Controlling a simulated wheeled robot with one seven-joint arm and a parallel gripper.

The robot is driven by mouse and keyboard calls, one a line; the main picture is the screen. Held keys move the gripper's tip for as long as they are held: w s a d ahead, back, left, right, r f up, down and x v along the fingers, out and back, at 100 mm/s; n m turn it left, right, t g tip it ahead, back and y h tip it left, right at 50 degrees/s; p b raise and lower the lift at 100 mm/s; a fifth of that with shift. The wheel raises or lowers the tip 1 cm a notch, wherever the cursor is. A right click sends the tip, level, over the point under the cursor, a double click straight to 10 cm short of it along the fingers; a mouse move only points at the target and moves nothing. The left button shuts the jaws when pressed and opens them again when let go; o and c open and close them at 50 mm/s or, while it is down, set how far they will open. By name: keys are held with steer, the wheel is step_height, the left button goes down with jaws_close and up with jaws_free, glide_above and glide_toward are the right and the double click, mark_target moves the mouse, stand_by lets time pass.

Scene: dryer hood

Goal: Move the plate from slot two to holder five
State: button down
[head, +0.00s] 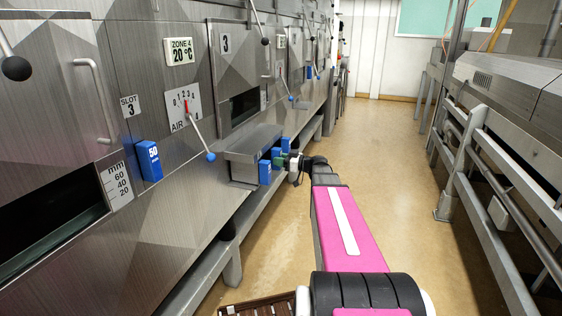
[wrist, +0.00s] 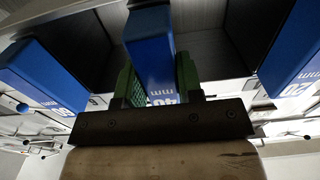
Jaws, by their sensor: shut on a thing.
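My gripper (head: 283,161) is at the front of a grey holder box (head: 252,145) on the lower ledge, at the middle of the head view. In the wrist view its green fingers (wrist: 160,86) are shut on a blue plate (wrist: 151,50) with white print that looks like 40 mm. The plate's far end is at the open front of the box; I cannot tell how far inside it is. Another blue plate (wrist: 36,75) is to its left, and a blue plate marked 20 mm (wrist: 294,55) is to its right. No labels for slot two or holder five are readable.
A blue 50 mm plate (head: 149,160) stands in the panel near the SLOT 3 label (head: 130,106). A lever with a blue knob (head: 211,156) sticks out near the box. Metal rails (head: 500,190) line the right; the floor (head: 385,150) between is clear.

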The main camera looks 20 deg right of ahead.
steer(key=c, duration=0.7)
jaws_free()
steer(key=v, duration=1)
steer(key=shift+s+d, duration=0.25)
steer(key=s+a+f+m+g+h, duration=0.5)
steer(key=s+a+f+g, duration=0.15)
steer(key=a+f, duration=0.6)
steer(key=s+a+f+m+g+h, duration=0.1)
steer(key=s+f+m+h, duration=0.1)
steer(key=s+h, duration=0.1)
steer(key=s+a+f+m+g+h, duration=0.1)
steer(key=s+a+f+m+h, duration=0.1)
steer(key=s, duration=0.4)
steer(key=s+a+f+m+g+h, duration=0.1)
steer(key=s+f+m+h, duration=0.1)
steer(key=s+f+h, duration=0.2)
steer(key=shift+s+a+f+g+h, duration=0.1)
steer(key=shift+s+a+g+h, duration=0.15)
steer(key=shift+h, duration=0.25)
